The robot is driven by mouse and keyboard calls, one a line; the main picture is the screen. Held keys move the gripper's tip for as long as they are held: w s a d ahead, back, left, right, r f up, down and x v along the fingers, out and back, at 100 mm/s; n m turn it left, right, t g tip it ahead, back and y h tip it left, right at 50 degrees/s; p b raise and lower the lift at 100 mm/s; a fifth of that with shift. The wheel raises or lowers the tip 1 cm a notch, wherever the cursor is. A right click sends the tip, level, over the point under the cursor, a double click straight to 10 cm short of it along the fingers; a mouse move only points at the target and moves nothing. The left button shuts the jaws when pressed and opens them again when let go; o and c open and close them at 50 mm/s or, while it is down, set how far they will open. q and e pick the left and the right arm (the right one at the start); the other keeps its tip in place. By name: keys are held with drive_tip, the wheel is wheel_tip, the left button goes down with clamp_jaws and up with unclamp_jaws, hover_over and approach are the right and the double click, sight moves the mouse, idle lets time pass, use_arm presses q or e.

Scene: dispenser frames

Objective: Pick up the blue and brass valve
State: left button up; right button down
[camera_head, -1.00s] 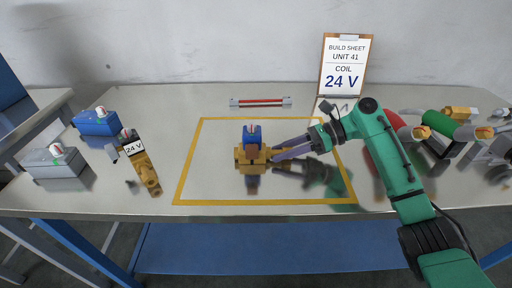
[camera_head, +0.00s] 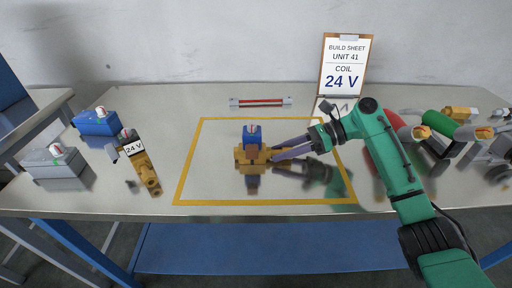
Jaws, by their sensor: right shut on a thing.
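The blue and brass valve (camera_head: 252,138) stands upright inside the yellow outlined square (camera_head: 188,165) on the metal table. Its blue top sits on a brass body with ports to both sides. My right gripper (camera_head: 274,154) comes in from the right, low over the table, with its fingers shut on the right end of the brass body. The valve appears to rest on the table, with its reflection directly below. My left gripper does not show.
A build sheet (camera_head: 343,66) reading 24 V stands at the back. A red bar (camera_head: 261,102) lies behind the square. At left are a blue box (camera_head: 97,122), a grey box (camera_head: 55,162) and a brass valve labelled 24 V (camera_head: 146,170). Several parts crowd the right side.

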drive_tip(key=shift+r, duration=0.15)
wheel_tip(320, 180, up, 28)
drive_tip(key=p, duration=0.3)
drive_tip(key=shift+p, duration=0.5)
